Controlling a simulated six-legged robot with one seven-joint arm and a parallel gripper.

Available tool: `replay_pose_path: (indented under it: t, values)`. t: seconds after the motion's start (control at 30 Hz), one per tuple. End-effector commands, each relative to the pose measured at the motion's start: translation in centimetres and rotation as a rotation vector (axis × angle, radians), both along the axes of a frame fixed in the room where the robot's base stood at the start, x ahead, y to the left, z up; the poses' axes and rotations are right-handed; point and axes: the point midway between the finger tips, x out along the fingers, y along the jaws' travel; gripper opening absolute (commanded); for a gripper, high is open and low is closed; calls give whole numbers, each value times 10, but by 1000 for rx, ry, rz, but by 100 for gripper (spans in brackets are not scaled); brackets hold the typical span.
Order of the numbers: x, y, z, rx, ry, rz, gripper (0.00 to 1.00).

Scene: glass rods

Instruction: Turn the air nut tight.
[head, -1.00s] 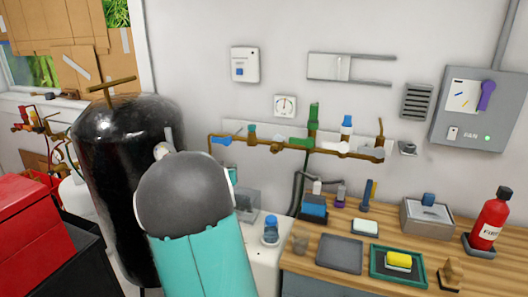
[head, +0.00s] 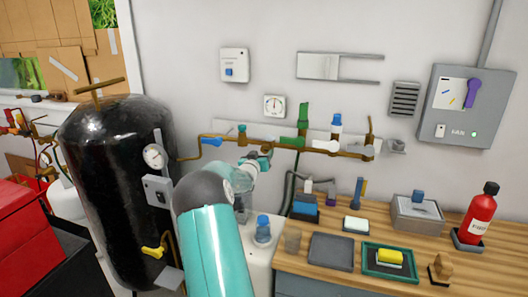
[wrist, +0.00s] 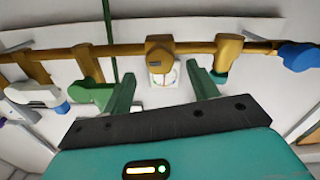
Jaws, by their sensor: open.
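My gripper (head: 262,156) is raised at the brass pipe (head: 190,157) on the wall, just below its middle part. In the wrist view my gripper (wrist: 160,76) is open, with its two green fingers apart and nothing held between them. A square brass fitting (wrist: 160,43) on the pipe lies ahead of the gap between the fingers. I cannot tell for sure whether this fitting is the air nut. In the head view my wrist partly hides that stretch of pipe.
A blue-handled valve (head: 211,141) and green valve (head: 303,118) sit along the pipe. The black tank (head: 110,190) stands left of my arm. A blue-capped jar (head: 263,229) stands below my wrist. The wooden bench (head: 300,262) at right holds trays and a fire extinguisher (head: 476,216).

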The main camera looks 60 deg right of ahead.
Motion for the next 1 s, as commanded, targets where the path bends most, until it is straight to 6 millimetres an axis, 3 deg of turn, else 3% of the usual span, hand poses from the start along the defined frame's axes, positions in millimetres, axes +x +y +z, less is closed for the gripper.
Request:
replay_pose_path:
  t: [0.23,0.6,0.63,0.83,1.0]
  values:
    - [5,-32,0,0,-1,0,59]
    - [6,-39,0,0,0,0,59]
    - [6,-39,0,0,0,0,57]
    - [6,-38,0,0,0,0,18]
    - [6,-38,0,0,-3,0,15]
